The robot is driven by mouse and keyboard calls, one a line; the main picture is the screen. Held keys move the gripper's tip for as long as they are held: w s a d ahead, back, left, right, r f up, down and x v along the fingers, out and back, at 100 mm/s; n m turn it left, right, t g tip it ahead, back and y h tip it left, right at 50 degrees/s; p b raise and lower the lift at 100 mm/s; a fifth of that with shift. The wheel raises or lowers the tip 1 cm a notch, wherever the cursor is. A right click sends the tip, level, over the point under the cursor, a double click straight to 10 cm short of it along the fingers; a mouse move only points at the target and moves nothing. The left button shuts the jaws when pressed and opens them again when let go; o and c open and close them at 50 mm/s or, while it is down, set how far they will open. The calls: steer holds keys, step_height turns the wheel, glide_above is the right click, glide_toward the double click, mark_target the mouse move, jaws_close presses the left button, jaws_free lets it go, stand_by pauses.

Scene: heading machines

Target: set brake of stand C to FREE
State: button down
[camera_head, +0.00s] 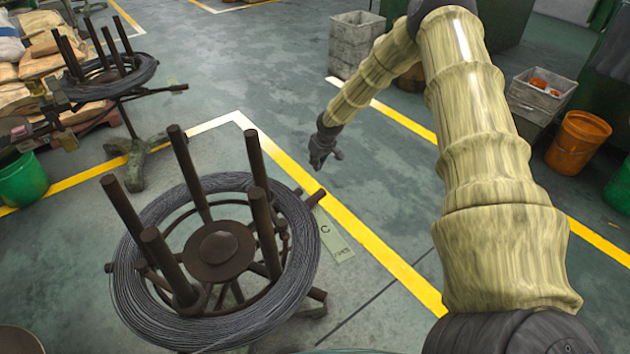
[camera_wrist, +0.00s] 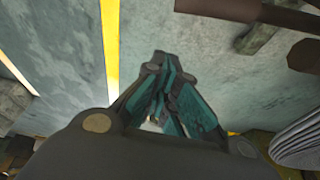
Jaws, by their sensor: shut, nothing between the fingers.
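Stand C (camera_head: 217,246) is a dark brown metal reel stand with upright posts and a coil of grey wire (camera_head: 135,265) around them.
Another wire stand (camera_head: 130,95) stands at upper left, near stacked sacks (camera_head: 60,70) and a green bucket (camera_head: 22,180). Grey crates (camera_head: 352,45) and an orange bucket (camera_head: 578,142) stand at the right. The yellow-lined floor (camera_head: 240,85) between is clear.

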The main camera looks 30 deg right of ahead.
step_height(320, 180, down, 10)
steer(key=p, duration=0.1)
stand_by(1.4)
steer(key=shift+s, duration=0.1)
